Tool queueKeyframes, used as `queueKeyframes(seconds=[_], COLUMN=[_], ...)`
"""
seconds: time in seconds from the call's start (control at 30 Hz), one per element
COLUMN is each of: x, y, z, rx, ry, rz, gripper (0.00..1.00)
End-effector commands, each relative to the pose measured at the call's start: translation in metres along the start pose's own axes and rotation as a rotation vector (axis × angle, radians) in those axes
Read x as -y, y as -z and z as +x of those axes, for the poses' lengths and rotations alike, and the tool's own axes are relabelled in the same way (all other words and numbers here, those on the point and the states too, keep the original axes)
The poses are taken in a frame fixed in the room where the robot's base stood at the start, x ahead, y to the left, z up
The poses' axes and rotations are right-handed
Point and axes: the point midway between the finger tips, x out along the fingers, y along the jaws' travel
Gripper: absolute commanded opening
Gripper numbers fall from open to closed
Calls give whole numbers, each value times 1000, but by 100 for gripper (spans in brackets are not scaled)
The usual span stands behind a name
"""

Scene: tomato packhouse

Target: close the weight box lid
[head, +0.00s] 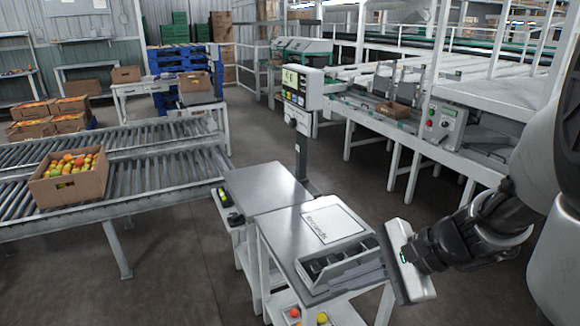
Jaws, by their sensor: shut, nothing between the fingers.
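The weight box (345,282) is a grey case on the right part of the metal-topped table. Its dark inside with compartments faces me, so it stands open.
A scale display (301,87) stands on a post behind the table (268,187). Tomatoes (322,318) sit on the shelf below. A roller conveyor (125,180) carrying a tomato carton (68,191) is at left.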

Motion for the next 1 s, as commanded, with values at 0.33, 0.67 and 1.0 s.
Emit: queueKeyframes(seconds=[0.33,0.67,1.0], x=[-14,-23,19], y=[158,206,226], z=[-48,-57,-4], rx=[87,99,98], ry=[609,782,777], rz=[878,1070,1066], gripper=[0,0,0])
